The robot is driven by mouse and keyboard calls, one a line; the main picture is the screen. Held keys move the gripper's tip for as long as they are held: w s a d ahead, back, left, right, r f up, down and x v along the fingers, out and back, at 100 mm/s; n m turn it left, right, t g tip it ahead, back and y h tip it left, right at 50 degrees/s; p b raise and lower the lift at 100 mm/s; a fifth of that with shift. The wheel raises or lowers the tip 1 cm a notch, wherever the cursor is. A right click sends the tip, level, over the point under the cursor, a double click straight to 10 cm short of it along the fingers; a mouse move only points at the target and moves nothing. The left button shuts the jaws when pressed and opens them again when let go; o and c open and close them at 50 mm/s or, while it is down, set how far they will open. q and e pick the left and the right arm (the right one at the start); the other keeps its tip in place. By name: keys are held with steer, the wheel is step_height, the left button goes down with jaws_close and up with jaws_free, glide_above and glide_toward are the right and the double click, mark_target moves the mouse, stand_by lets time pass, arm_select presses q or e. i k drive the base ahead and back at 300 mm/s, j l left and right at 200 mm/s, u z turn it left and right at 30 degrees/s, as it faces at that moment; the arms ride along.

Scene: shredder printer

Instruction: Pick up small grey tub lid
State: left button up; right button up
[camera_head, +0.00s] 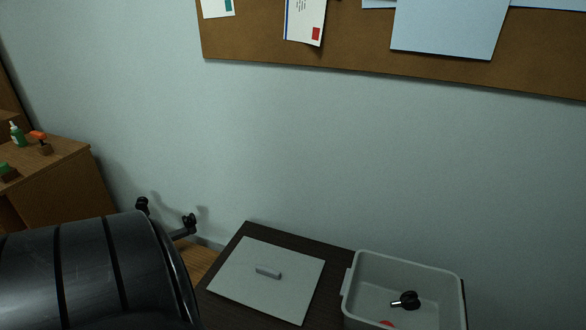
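The grey tub lid (240,271) lies flat on a dark table, with a small raised handle (268,271) at its middle. The open grey tub (357,282) stands just right of it. My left gripper (166,213) shows two black fingertips spread apart near the wall, left of the lid and apart from it. Nothing shows between the fingertips. My large black arm link hides the rest of this gripper. My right gripper is out of view.
The tub holds a black-handled item (406,300) and something red (386,324). The dark table (285,238) stands by the wall. A cork board (350,55) hangs above.

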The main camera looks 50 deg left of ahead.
mark_target(281, 283)
steer(key=u, duration=1.9)
steer(key=j+z, duration=0.15)
steer(key=z, duration=0.75)
steer(key=j+z, duration=0.25)
steer(key=j, duration=0.2)
steer(key=k+j+z, duration=0.1)
steer(key=j+z, duration=0.2)
steer(key=j, duration=0.2)
steer(key=k+j+z, duration=0.1)
steer(key=j+z, duration=0.15)
steer(key=j, duration=0.2)
steer(key=k+j+z, duration=0.15)
steer(key=j+z, duration=0.15)
steer(key=j, duration=0.15)
